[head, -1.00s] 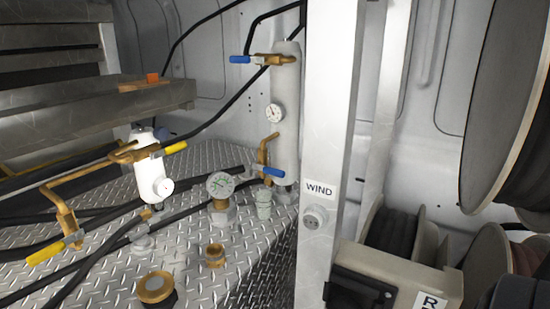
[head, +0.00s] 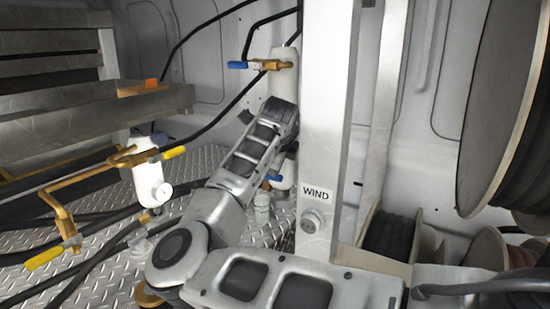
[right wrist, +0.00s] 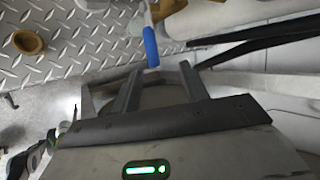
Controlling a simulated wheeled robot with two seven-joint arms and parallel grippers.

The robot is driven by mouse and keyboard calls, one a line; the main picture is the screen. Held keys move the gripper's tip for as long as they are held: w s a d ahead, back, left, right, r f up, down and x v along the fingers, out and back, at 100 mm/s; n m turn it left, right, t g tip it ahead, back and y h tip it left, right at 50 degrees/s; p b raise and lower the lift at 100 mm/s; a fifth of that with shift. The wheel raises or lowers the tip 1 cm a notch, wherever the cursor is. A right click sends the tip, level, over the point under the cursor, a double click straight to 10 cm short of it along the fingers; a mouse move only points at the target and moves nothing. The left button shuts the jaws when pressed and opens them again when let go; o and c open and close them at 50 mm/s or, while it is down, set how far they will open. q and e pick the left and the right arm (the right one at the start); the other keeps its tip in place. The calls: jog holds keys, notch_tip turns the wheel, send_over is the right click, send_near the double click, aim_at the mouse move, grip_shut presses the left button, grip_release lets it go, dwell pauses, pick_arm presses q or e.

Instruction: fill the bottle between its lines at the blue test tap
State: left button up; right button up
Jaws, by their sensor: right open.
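The lower tap's blue handle (head: 273,178) shows just past my right forearm, low on the pale upright cylinder. A pale, translucent bottle (head: 262,208) stands upright on the floor plate below it; its lines and level are too small to read. My right arm covers the tap's brass body in the head view. In the right wrist view my right gripper (right wrist: 158,72) is open and empty. The blue handle (right wrist: 151,47) lies just beyond and between its fingertips, with brass (right wrist: 168,8) behind. I cannot tell whether they touch. My left gripper is not in view.
An upper blue-handled tap (head: 240,65) sits on the cylinder (head: 285,75). The metal post labelled WIND (head: 320,191) stands close on the right. A white canister (head: 150,180) with yellow-handled brass valves (head: 43,258) is left. Hose reels (head: 510,110) fill the right side.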

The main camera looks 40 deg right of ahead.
jog(key=w+d+f+y+p, duration=0.1)
jog(key=w+f, duration=0.3)
jog(key=f, duration=0.1)
jog(key=shift+d+f+m, duration=0.2)
jog(key=shift+d+m, duration=0.1)
jog(key=shift+d, duration=0.1)
jog(key=shift+c, duration=0.3)
grip_shut()
jog(key=shift+w, duration=0.1)
